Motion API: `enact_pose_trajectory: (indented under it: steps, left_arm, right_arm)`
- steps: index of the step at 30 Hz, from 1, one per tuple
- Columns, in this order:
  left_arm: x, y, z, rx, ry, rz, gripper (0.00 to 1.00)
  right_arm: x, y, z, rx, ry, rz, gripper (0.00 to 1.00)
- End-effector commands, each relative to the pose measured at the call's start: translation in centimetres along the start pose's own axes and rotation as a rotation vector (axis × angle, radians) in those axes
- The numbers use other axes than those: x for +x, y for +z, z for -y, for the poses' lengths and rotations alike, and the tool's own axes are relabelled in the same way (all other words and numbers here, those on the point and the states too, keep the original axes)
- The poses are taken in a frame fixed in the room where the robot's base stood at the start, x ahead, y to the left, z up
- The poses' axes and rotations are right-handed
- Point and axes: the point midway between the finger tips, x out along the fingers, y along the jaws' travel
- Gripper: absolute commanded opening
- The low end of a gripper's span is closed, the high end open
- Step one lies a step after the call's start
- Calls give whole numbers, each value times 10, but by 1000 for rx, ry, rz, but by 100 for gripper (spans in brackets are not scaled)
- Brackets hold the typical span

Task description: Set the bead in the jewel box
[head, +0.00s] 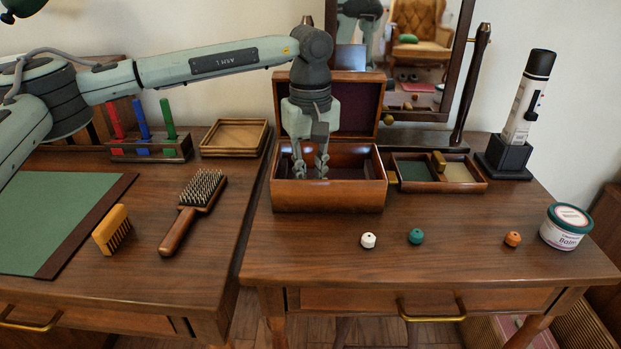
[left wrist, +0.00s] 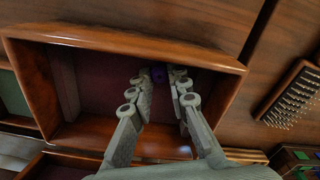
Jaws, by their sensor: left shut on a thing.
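The jewel box (head: 330,197) is a brown wooden box with its lid (head: 350,105) raised, standing near the back of the right table. My left gripper (head: 310,174) points down into it, with the fingertips below the rim. In the left wrist view the gripper (left wrist: 160,80) is shut on a small dark purple bead (left wrist: 158,74), inside the box walls. The bead is hidden in the head view. Three more beads lie on the table in front: white (head: 368,240), green (head: 415,236) and orange (head: 512,239). My right gripper is not in view.
A divided tray (head: 470,187) stands right of the box, with a mirror (head: 420,60) behind. A hairbrush (head: 190,212) lies on the left table. The front of the right table is mostly clear.

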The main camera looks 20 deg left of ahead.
Motion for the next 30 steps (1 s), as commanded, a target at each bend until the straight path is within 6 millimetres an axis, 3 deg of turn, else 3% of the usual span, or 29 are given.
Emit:
enact_pose_trajectory:
  steps: [2,3,8,20,30]
  left_arm:
    - [3,0,0,0,0,0,5]
    - [3,0,0,0,0,0,18]
    - [2,0,0,0,0,0,38]
    - [-5,0,0,0,1,-1,38]
    - [-73,0,-1,1,3,-2,38]
  right_arm:
    - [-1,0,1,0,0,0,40]
    - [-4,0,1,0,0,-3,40]
    - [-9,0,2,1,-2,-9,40]
    - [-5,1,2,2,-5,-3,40]
    - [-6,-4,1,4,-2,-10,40]
